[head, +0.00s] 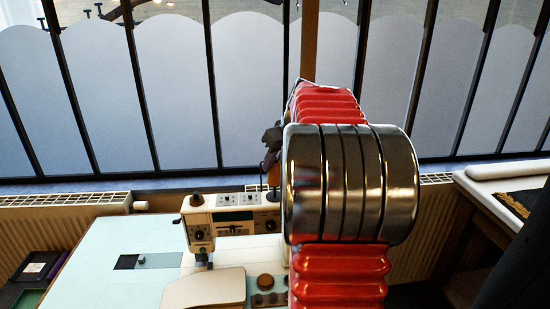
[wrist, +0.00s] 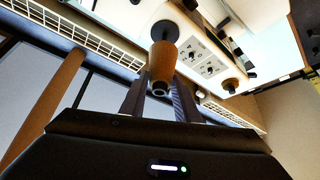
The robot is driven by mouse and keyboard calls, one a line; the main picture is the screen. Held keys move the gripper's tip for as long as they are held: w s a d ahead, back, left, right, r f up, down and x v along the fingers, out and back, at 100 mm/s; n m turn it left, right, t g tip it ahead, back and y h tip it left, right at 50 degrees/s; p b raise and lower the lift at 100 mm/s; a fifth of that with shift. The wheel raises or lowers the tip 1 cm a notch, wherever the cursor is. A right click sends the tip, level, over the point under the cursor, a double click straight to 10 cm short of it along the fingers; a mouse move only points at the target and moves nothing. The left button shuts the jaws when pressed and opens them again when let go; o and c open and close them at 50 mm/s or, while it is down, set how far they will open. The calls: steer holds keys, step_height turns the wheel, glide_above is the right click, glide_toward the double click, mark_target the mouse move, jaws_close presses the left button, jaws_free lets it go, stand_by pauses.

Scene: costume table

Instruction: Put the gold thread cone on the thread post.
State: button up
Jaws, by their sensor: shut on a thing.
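The gold thread cone (wrist: 162,62) is orange-gold in the wrist view, its narrow, hollow end towards the camera and a dark disc at its far end. My gripper (wrist: 161,88) is shut on it, one finger on each side. In the head view my gripper (head: 272,137) is partly hidden by my arm, and a little of the cone (head: 270,160) shows below it, above the sewing machine. I cannot tell whether cone and post touch.
The white sewing machine (head: 225,222) stands on a pale table (head: 120,262). Barred windows and a radiator grille (head: 65,200) are behind. My arm hides the machine's right side.

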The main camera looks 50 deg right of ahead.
steer(key=shift+f, duration=2.3)
steer(key=o, duration=1.2)
steer(key=shift+c, duration=0.2)
steer(key=shift+s+r, duration=0.1)
steer(key=shift+r, duration=0.05)
steer(key=v, duration=1.3)
steer(key=shift+r, duration=0.25)
